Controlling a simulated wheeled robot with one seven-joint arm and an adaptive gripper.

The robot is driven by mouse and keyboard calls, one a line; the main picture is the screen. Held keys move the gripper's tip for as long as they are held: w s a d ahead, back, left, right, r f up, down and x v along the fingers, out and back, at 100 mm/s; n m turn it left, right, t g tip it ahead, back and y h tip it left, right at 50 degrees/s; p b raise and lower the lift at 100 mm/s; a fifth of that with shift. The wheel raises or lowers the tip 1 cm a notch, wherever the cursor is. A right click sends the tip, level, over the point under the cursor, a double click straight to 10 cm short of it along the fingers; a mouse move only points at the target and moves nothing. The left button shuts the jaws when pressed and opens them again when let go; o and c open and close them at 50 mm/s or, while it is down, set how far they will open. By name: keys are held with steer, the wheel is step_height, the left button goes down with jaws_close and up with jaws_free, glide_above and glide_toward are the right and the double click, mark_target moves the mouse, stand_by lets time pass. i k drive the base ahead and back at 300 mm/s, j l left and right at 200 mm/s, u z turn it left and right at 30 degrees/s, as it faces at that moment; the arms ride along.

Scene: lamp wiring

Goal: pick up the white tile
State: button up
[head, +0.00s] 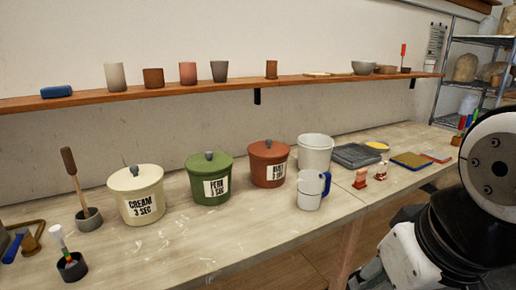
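I cannot clearly make out a white tile in the head view. Two thin flat pieces lie on the wall shelf (200,86): a pale one (316,74) and a tan one (343,73), too small to tell whether either is a tile. My arm's black and white links fill the right edge. My gripper's fingers do not show.
Cream (137,194), green (209,178) and red-brown (268,164) lidded pots stand on the bench (180,250). A white bucket (315,153), blue-handled jug (310,190) and grey tray (358,155) stand right of them. The bench's front middle is clear.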

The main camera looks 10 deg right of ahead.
mark_target(383, 166)
steer(key=z, duration=0.8)
